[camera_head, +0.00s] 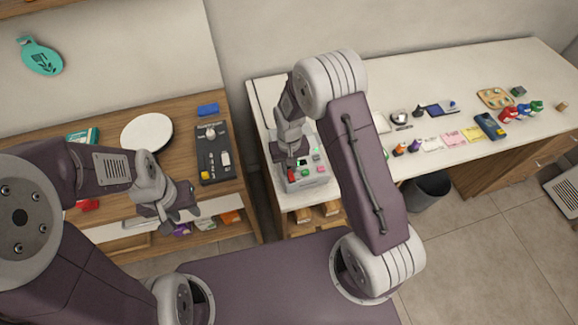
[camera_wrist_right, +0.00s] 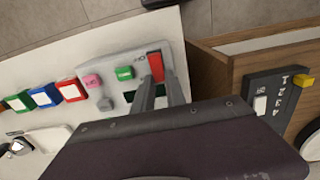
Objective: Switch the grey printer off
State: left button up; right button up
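The grey printer (camera_head: 309,181) stands at the left end of the white counter. Its top carries a red switch, a small dark screen, and green, pink and grey buttons. In the right wrist view, the printer (camera_wrist_right: 112,62) shows its red switch (camera_wrist_right: 155,65) at the fingertips of my right gripper (camera_wrist_right: 159,84). The fingers are slightly apart with nothing held; whether they touch the switch is unclear. In the head view, my right gripper (camera_head: 291,160) points down over the printer's left side. My left gripper (camera_head: 178,214) appears open and empty in front of the wooden shelf unit.
The white counter (camera_head: 440,75) bears stamps, note pads and a card terminal (camera_head: 489,126). A dark bin (camera_head: 425,192) stands below.

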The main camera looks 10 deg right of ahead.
grip_shut()
jog(key=t+b, duration=0.2)
jog(key=b, duration=0.3)
jog(key=s+t+b, duration=0.1)
jog(key=t+b, duration=0.1)
jog(key=b, duration=0.4)
jog(key=shift+f, duration=0.1)
jog(key=shift+b, duration=0.3)
jog(key=shift+r, duration=0.4)
jog(key=o, duration=0.7)
grip_release()
